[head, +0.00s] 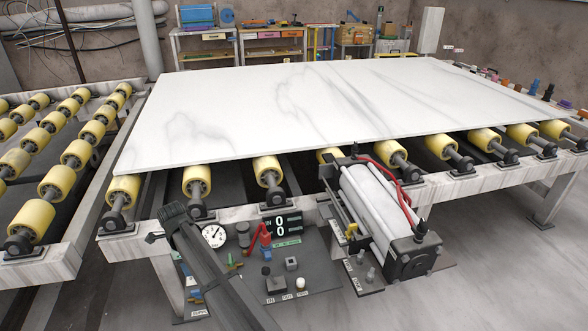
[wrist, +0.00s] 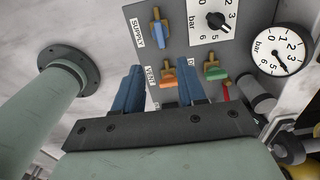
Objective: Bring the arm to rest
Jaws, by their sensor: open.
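My gripper (wrist: 160,72) shows in the wrist view with its two blue fingers apart and nothing between them. The fingertips lie in front of the grey valve panel (wrist: 178,52), near the orange vent lever (wrist: 168,77) and a green lever (wrist: 215,71). Whether a finger touches a lever cannot be told. The supply lever (wrist: 157,34) stands above the fingers. In the head view a dark bar crosses in front of the panel's left part. I cannot make out the gripper's fingers there.
A white marble slab (head: 330,95) lies on yellow rollers (head: 197,180). The control panel (head: 315,268) has a pressure gauge (head: 214,236), a red handle (head: 257,241) and a display reading zeros. A white pneumatic cylinder (head: 372,205) stands to the right. Open floor (head: 480,270) lies right.

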